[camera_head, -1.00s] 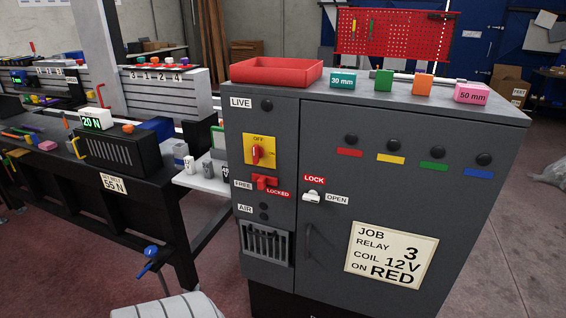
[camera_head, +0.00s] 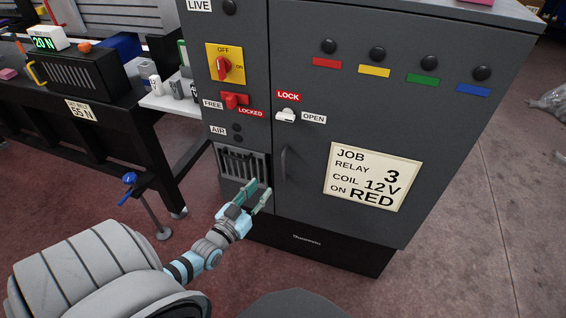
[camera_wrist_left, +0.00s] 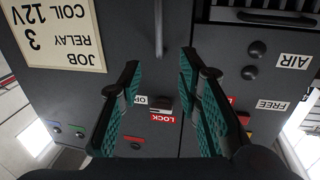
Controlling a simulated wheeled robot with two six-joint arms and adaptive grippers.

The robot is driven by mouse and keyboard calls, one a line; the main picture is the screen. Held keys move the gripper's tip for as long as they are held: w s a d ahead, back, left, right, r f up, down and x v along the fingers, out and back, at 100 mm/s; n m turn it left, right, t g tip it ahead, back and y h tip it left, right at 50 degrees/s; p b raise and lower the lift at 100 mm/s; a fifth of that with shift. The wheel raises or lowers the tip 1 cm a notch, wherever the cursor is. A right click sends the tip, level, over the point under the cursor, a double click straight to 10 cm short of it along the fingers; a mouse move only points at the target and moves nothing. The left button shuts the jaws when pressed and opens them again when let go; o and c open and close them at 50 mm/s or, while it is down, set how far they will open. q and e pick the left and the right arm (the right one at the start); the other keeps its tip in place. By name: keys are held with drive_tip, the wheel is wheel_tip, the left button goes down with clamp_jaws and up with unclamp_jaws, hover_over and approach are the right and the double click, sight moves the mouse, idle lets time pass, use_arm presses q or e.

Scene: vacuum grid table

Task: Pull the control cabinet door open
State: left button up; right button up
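The grey control cabinet door (camera_head: 400,128) is shut flush in the head view. Its dark vertical handle (camera_head: 284,163) is near the door's left edge; it also shows in the left wrist view (camera_wrist_left: 158,28), above the gap between the fingers. A small white latch (camera_head: 287,116) sits between the LOCK and OPEN labels; it also shows in the left wrist view (camera_wrist_left: 160,105). My left gripper (camera_head: 258,190) is open and empty, below and left of the handle, apart from it. Its green-padded fingers (camera_wrist_left: 160,60) point at the cabinet. My right gripper is not in view.
Left of the door is a fixed panel with a red rotary switch (camera_head: 223,68), a red FREE/LOCKED lever (camera_head: 234,100) and a vent (camera_head: 243,163). A black workbench (camera_head: 85,125) stands at the left.

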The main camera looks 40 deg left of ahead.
sight(283, 163)
use_arm(q)
drive_tip(key=w+b, duration=0.2)
drive_tip(key=w, duration=0.2)
drive_tip(key=w+a+b, duration=0.1)
drive_tip(key=w+b, duration=0.2)
drive_tip(key=w, duration=0.2)
drive_tip(key=w+a+b, duration=0.1)
drive_tip(key=w+b, duration=0.1)
drive_tip(key=w, duration=0.3)
drive_tip(key=shift+w+r, duration=0.1)
drive_tip(key=shift+r, duration=0.1)
drive_tip(key=shift+c, duration=0.5)
clamp_jaws()
